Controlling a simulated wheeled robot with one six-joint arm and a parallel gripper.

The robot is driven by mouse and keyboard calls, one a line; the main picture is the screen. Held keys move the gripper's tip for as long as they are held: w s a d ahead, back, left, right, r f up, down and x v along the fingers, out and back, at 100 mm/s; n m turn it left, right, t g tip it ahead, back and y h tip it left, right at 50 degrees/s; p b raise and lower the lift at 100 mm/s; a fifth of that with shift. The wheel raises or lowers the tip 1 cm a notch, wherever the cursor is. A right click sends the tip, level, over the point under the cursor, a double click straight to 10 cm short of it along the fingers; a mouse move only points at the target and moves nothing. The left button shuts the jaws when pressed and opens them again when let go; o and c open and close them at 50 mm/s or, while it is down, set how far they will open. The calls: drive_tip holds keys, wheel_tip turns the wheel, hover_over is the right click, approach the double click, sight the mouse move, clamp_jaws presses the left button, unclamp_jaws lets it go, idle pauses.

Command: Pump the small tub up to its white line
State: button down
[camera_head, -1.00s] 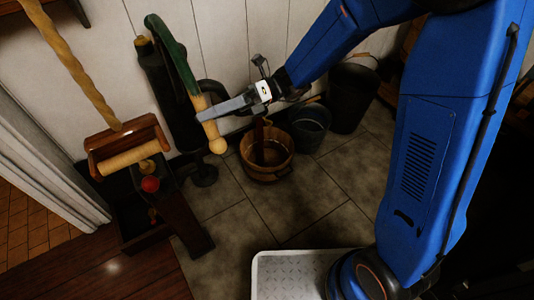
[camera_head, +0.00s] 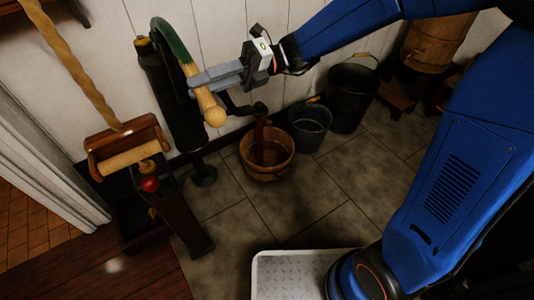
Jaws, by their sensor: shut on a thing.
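A dark hand pump (camera_head: 172,95) stands against the white plank wall. Its curved green handle (camera_head: 174,40) ends in a pale wooden grip (camera_head: 211,109). My gripper (camera_head: 200,82) is shut on the pump handle, around the wooden grip. The small wooden tub (camera_head: 266,172) stands on the tiles below and right of the pump, near the spout (camera_head: 246,108). A reddish-brown upright strip shows at the tub. The water level and the white line in the tub are too small to tell.
Two dark buckets, a smaller one (camera_head: 309,137) and a larger one (camera_head: 349,105), stand right of the tub. A wooden roller box (camera_head: 127,150) and a twisted rope (camera_head: 70,65) are at the left. A wooden barrel (camera_head: 438,42) stands at the back right.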

drive_tip(key=shift+r+m, duration=0.4)
drive_tip(key=shift+r, duration=0.45)
wheel_tip(320, 180, down, 10)
drive_tip(key=n, duration=0.3)
drive_tip(key=shift+w+a+r+n, duration=0.15)
drive_tip(key=shift+w+n, duration=0.15)
drive_tip(key=shift+n, duration=0.1)
drive_tip(key=w+a+f+n, duration=0.2)
drive_tip(key=w+f+n, duration=0.1)
drive_tip(key=f, duration=0.5)
drive_tip(key=shift+w+f+n, duration=0.2)
drive_tip(key=shift+f+n, duration=0.05)
drive_tip(key=shift+n, duration=0.15)
